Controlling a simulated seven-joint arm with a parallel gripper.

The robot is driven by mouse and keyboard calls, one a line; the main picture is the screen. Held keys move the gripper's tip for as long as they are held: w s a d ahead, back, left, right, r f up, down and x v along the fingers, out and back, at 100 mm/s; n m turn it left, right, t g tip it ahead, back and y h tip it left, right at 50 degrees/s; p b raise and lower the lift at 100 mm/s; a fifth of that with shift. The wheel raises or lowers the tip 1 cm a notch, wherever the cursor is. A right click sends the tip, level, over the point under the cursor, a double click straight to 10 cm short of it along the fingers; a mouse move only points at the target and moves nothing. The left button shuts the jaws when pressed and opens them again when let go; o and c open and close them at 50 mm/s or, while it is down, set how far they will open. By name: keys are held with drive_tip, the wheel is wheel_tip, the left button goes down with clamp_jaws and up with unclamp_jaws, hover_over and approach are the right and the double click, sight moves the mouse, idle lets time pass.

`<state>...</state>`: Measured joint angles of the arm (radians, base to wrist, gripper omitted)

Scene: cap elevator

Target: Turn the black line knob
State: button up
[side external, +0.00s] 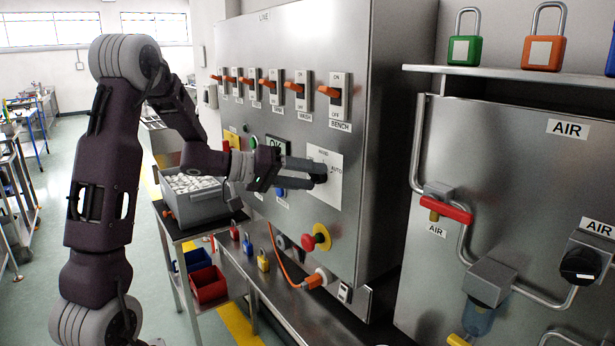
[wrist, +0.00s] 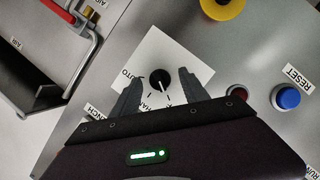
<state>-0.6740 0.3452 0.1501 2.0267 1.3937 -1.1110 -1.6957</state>
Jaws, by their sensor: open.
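The black line knob (wrist: 160,80) sits on a square white plate (wrist: 185,55) on the grey panel. Its pale pointer line is visible in the wrist view, and the plate carries HAND and AUTO lettering. In the side external view the plate (side external: 328,190) shows, with the knob mostly hidden by the fingers. My gripper (side external: 308,170) reaches the panel from the left, its fingertips at the plate. In the wrist view my gripper (wrist: 159,82) is open, one finger on each side of the knob, with gaps visible; I cannot tell the exact depth.
A row of orange-handled switches (side external: 297,87) lies above. A red and yellow emergency button (side external: 317,237) is below the plate. A blue RESET button (wrist: 287,97) and a dark red button (wrist: 237,93) are nearby. Another black knob (side external: 580,265) is on the AIR panel at right.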

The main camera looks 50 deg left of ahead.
clamp_jaws()
idle(1.4)
unclamp_jaws()
